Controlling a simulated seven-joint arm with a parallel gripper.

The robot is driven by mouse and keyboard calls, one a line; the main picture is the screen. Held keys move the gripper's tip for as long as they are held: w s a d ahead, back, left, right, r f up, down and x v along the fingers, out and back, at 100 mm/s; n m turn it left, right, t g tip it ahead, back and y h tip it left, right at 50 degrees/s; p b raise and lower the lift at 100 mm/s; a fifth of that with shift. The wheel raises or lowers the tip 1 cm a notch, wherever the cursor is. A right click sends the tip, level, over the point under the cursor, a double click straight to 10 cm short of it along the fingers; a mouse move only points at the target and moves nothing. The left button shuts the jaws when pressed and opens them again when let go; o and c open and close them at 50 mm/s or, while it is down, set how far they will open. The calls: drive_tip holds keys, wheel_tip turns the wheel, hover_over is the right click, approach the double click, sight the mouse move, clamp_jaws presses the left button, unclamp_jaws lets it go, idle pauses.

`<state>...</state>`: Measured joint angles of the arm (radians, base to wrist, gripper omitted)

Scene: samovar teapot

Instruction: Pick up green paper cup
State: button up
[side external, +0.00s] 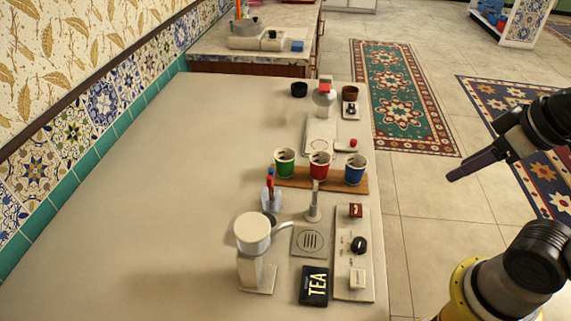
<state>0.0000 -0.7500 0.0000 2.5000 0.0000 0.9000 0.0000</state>
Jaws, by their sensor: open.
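The green paper cup (285,164) stands upright at the left end of a wooden board (299,184) on the counter. A red cup (319,166) and a blue cup (355,168) stand to its right on the same board, and all three have white rims. My gripper (452,177) is at the right, past the counter's edge and over the floor, well apart from the cups. It is open, and nothing shows between its fingers. No cup is hidden by my arm.
A tall metal post (313,205) stands in front of the cups. A white cylinder-topped device (252,240), a drain plate (310,241), a control panel (353,265) and a black TEA box (314,286) are nearer. The counter's left part (165,200) is clear.

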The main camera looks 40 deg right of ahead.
drive_tip(key=o, duration=0.8)
